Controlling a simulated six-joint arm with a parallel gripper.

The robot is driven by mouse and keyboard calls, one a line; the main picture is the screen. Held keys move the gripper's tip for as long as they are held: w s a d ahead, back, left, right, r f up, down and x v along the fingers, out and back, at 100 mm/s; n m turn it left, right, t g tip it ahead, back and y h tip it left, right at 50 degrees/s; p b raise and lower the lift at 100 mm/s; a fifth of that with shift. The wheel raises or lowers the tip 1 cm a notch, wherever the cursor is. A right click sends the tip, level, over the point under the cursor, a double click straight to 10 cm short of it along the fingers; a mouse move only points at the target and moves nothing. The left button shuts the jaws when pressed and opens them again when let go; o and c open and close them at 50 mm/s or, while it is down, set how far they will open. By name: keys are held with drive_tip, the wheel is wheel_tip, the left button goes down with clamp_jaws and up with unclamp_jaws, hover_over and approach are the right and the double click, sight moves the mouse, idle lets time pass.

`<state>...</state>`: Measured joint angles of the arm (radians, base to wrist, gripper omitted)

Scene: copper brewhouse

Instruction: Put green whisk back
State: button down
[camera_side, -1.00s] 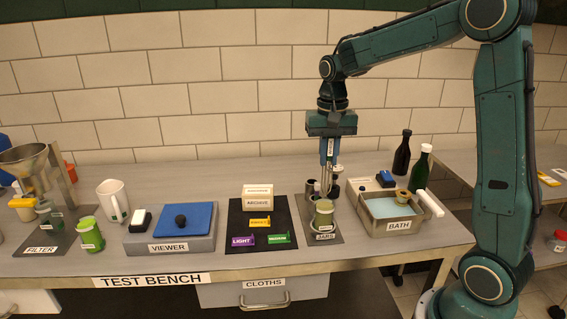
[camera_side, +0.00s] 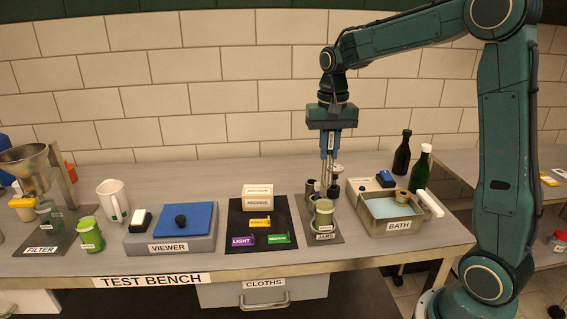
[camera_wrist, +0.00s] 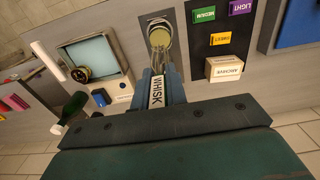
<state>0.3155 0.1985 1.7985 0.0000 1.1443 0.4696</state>
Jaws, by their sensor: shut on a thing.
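My gripper (camera_side: 330,143) is shut on the whisk and points straight down above the back of the jars mat. The whisk (camera_side: 328,172) hangs upright, with thin metallic wires below the fingers. In the wrist view, the whisk (camera_wrist: 157,92) carries a white label reading WHISK between my gripper's fingers (camera_wrist: 158,84). Its green colour is not clear in either view. A green-banded jar (camera_side: 322,215) stands at the front of the mat, and in the wrist view the jar (camera_wrist: 160,38) shows yellowish contents. Small dark holders stand behind it, near the whisk's lower end; whether they touch is unclear.
The bath (camera_side: 390,215) stands right of the jars mat (camera_side: 326,237), with dark bottles (camera_side: 402,155) behind. To the left are a black mat with coloured tags and an archive box (camera_side: 257,203), then the viewer (camera_side: 170,240). The back of the bench is mostly clear.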

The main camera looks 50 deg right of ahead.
idle(0.3)
drive_tip(key=w+d+r, duration=0.6)
drive_tip(key=w+d, duration=0.5)
drive_tip(key=shift+w+d+r, duration=0.15)
drive_tip(key=shift+d, duration=0.05)
idle(0.3)
wheel_tip(320, 180, down, 16)
drive_tip(key=shift+r, duration=0.15)
idle(0.6)
drive_tip(key=shift+f, duration=2.15)
drive_tip(key=shift+f, duration=0.15)
